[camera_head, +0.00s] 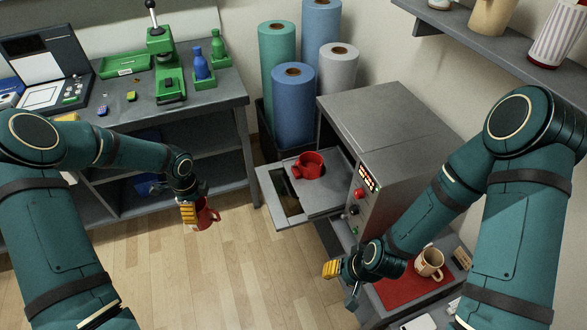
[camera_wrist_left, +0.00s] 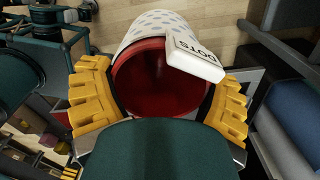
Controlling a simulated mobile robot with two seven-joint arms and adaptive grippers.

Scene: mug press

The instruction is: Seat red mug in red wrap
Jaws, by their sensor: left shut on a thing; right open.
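My left gripper (camera_head: 188,212) is shut on a red mug (camera_head: 207,214), held in the air over the floor, left of the press. In the left wrist view the mug's round red inside (camera_wrist_left: 155,80) lies between the yellow fingers, and a white, grey-dotted layer (camera_wrist_left: 160,27) covers its outside. A white tag reading "DOTS" (camera_wrist_left: 197,58) sticks out at its rim. A red, cup-shaped piece (camera_head: 308,165), which looks like the red wrap, sits on the pulled-out tray (camera_head: 268,188) of the grey press (camera_head: 390,125). My right gripper (camera_head: 342,281) is open and empty, below the press front.
Several upright rolls (camera_head: 293,105) stand behind the tray. A bench (camera_head: 140,110) with a green hand press (camera_head: 168,75) and bottles is at left. The floor before the tray is clear.

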